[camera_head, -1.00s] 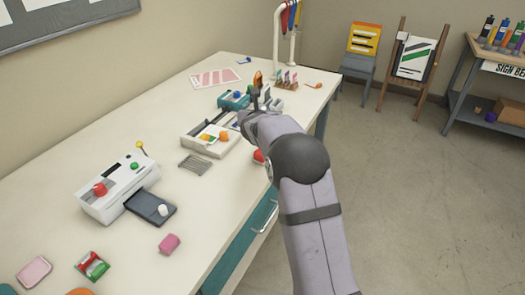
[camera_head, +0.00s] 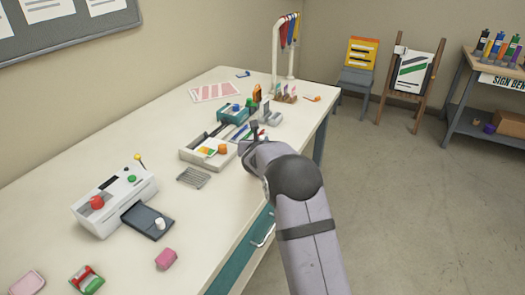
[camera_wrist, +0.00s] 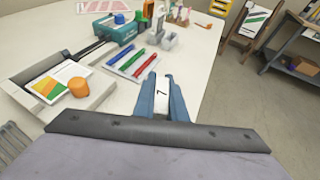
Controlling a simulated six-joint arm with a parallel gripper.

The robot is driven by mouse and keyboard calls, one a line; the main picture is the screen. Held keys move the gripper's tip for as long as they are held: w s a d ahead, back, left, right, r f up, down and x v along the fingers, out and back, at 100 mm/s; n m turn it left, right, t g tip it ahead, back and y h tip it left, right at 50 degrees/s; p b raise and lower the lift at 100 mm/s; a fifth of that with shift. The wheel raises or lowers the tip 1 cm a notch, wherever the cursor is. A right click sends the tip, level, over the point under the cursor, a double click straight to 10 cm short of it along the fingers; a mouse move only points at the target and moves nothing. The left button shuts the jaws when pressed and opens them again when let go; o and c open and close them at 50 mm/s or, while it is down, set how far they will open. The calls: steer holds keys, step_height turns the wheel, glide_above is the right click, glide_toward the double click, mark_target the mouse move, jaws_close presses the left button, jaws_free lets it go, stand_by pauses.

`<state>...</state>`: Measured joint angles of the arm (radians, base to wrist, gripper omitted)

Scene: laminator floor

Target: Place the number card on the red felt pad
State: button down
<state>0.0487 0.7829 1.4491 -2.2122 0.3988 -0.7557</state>
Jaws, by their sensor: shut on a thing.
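In the wrist view, my gripper (camera_wrist: 163,93) has its blue fingers shut on the number card (camera_wrist: 162,97), a white card with a black 7. It holds the card upright near the table's right edge, beside a tray of red, green and blue pens (camera_wrist: 131,61). Whether the card touches the table, I cannot tell. In the head view, my gripper (camera_head: 255,130) is at the right side of the table, partly hidden by my arm, and the card is too small to make out. I cannot identify the red felt pad in either current view.
The trimmer (camera_head: 200,151) with an orange knob stands left of my gripper. A teal device (camera_head: 233,114) and a grey dispenser (camera_head: 270,118) stand behind. The white laminator (camera_head: 115,200) and a pink block (camera_head: 166,259) are nearer the camera.

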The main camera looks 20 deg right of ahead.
steer(key=shift+f, duration=1.8)
steer(key=shift+f+b, duration=0.2)
steer(key=shift+b, duration=0.1)
steer(key=c, duration=1.8)
jaws_free()
steer(key=shift+r, duration=0.15)
steer(key=shift+r+p, duration=0.15)
steer(key=shift+p, duration=0.25)
steer(key=shift+s+a+b, duration=0.15)
steer(key=shift+s+b, duration=0.15)
steer(key=b+v, duration=0.2)
steer(key=v, duration=0.9)
steer(key=shift+b, duration=0.3)
steer(key=shift+s, duration=0.15)
